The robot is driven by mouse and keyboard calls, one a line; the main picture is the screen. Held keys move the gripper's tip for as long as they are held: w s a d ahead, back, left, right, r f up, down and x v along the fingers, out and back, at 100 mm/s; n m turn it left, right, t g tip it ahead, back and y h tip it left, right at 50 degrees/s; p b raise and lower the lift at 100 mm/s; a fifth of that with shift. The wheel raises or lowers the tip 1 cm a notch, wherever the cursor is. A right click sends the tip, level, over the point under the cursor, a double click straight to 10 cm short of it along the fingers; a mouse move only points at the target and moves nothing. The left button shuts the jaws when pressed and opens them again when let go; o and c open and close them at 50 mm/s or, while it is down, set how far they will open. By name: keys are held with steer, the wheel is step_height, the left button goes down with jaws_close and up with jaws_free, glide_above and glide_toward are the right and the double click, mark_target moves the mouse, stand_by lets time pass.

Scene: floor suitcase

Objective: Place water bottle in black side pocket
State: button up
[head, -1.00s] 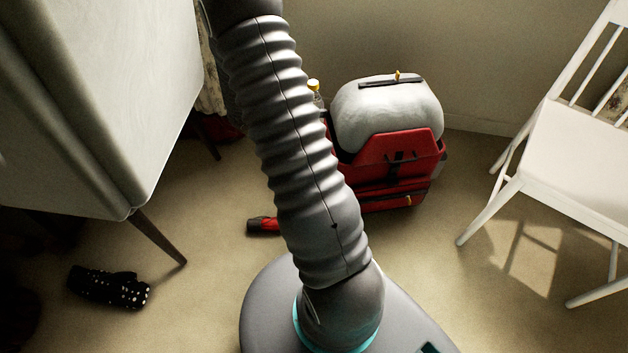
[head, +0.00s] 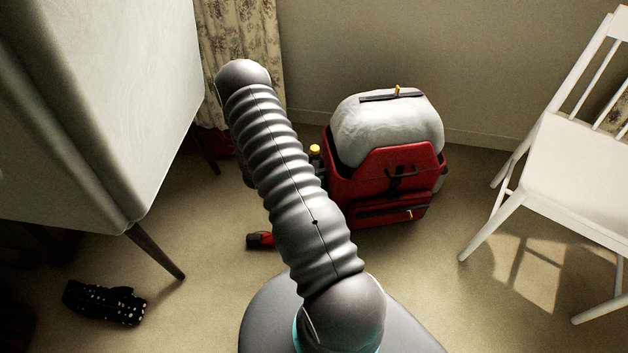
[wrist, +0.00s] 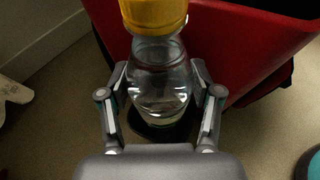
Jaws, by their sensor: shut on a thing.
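The clear water bottle with a yellow cap (wrist: 160,85) stands between the fingers of my gripper (wrist: 158,80) in the wrist view, and the gripper is shut on it. In the head view the bottle's yellow cap (head: 314,149) shows at the left side of the red suitcase (head: 370,185). In the wrist view the red suitcase wall (wrist: 235,45) is right behind the bottle. A dark round shape, likely the black side pocket (wrist: 138,127), shows around the bottle's lower end. I cannot tell how deep the bottle sits in it. My arm hides the gripper in the head view.
A pale grey bulging bundle (head: 390,128) fills the suitcase top. A red and black object (head: 260,240) lies on the floor left of it. A white chair (head: 570,170) stands right, a pale cabinet (head: 100,100) left. A dotted black item (head: 103,302) lies on the floor.

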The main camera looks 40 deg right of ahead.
steer(key=shift+f, duration=4)
steer(key=shift+f+b, duration=0.25)
steer(key=shift+b, duration=0.25)
steer(key=o, duration=1.6)
steer(key=shift+o, duration=0.2)
steer(key=shift+r, duration=0.1)
